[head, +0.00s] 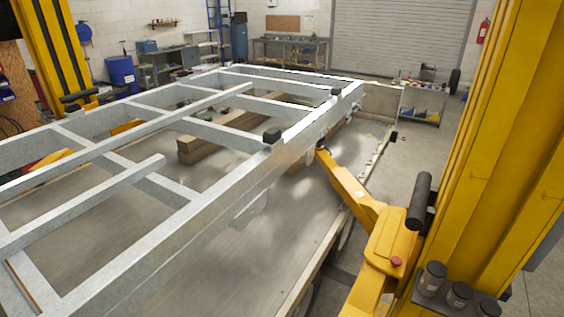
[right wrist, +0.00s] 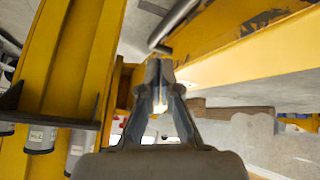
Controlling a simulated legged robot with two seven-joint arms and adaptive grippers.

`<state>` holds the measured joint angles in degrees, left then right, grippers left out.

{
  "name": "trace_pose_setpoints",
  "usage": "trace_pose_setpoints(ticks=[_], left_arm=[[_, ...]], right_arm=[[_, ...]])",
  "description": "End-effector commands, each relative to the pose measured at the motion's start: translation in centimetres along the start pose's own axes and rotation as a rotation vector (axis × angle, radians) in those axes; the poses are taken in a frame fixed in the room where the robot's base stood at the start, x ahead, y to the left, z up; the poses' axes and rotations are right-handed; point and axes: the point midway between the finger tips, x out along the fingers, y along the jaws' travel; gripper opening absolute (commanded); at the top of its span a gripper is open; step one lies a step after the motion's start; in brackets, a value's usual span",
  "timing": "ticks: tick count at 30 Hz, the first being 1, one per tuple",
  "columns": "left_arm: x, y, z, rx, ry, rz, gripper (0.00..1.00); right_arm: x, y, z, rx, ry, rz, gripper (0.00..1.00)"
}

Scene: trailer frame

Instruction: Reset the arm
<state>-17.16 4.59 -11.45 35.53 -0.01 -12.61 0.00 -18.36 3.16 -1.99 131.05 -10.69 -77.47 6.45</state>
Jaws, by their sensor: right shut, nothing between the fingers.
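A yellow lift arm (head: 386,238) runs from the foot of the right yellow post (head: 485,130) toward the trailer frame (head: 225,205) in the head view. Its far tip ends close to the frame's right side rail; I cannot tell if they touch. My right gripper (right wrist: 160,72) shows only in the right wrist view. It is shut and empty, with its fingers pointing up the picture. A yellow beam (right wrist: 245,48) lies just beyond and right of the fingertips; contact is unclear. My left gripper is not in view.
Another yellow post (head: 52,50) stands at the far left. Canisters (head: 459,294) sit on a holder by the right post, also in the wrist view (right wrist: 42,138). Benches (head: 290,50) and a roller door (head: 400,35) are at the back. Open floor (head: 432,150) lies beyond the lift arm.

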Motion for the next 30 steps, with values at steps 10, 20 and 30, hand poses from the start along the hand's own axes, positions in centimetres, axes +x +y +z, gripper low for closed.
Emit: trace_pose_setpoints(ticks=[10, 20, 30], left_arm=[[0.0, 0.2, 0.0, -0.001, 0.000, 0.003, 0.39], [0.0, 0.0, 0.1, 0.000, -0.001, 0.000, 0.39], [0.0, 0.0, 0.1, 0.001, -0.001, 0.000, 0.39]], right_arm=[[-5.8, -3.7, 10.5, -0.165, -0.250, -0.185, 0.00], [-1.1, -5.7, 15.6, -0.206, -0.334, -0.233, 0.00], [8.4, -7.6, 23.5, -0.218, -0.384, -0.236, 0.00]])
